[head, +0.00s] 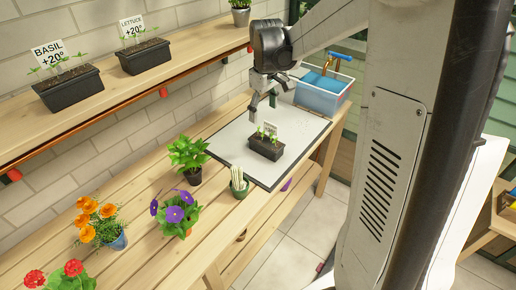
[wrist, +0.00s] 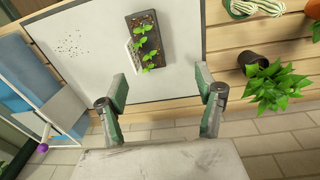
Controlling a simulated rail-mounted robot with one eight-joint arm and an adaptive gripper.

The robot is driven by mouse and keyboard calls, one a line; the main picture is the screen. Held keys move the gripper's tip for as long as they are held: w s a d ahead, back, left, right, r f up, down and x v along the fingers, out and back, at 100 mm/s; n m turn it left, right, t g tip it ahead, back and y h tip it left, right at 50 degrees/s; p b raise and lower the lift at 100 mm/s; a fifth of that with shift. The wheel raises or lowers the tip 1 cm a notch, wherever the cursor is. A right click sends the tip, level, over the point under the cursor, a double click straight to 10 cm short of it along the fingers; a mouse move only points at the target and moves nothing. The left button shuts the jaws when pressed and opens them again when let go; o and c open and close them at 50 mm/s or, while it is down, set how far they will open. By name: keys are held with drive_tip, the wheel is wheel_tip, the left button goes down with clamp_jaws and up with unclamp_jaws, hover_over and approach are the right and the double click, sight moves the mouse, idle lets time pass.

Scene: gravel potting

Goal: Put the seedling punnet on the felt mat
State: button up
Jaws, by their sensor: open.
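The seedling punnet (head: 266,149), a small black tray with green seedlings and a white label, sits upright on the pale grey felt mat (head: 228,138) in the head view. In the wrist view the punnet (wrist: 150,57) lies lengthwise at the top centre, with bare mat (wrist: 95,70) around it. My gripper (head: 268,98) is open and empty, above and apart from the punnet. Its two fingers (wrist: 160,90) are spread wide in the wrist view, with the punnet beyond them.
Orange (head: 97,220) and purple flowers (head: 175,212) stand farther left. A blue basin (head: 322,92) is behind. Basil (head: 68,88) and lettuce (head: 144,56) planters sit on the shelf. Dark specks (wrist: 72,42) dot the mat.

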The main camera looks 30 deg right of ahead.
drive_tip(key=s+a+r+m+t, duration=0.2)
drive_tip(key=s+a+r+t, duration=0.1)
drive_tip(key=s+a+r, duration=0.65)
drive_tip(key=s+a+f+m+t, duration=0.1)
drive_tip(key=s+a, duration=0.1)
drive_tip(key=s, duration=0.5)
drive_tip(key=s+a+f+m+t, duration=0.1)
drive_tip(key=s+a+f+t, duration=0.1)
drive_tip(key=s, duration=0.5)
drive_tip(key=shift+a, duration=0.8)
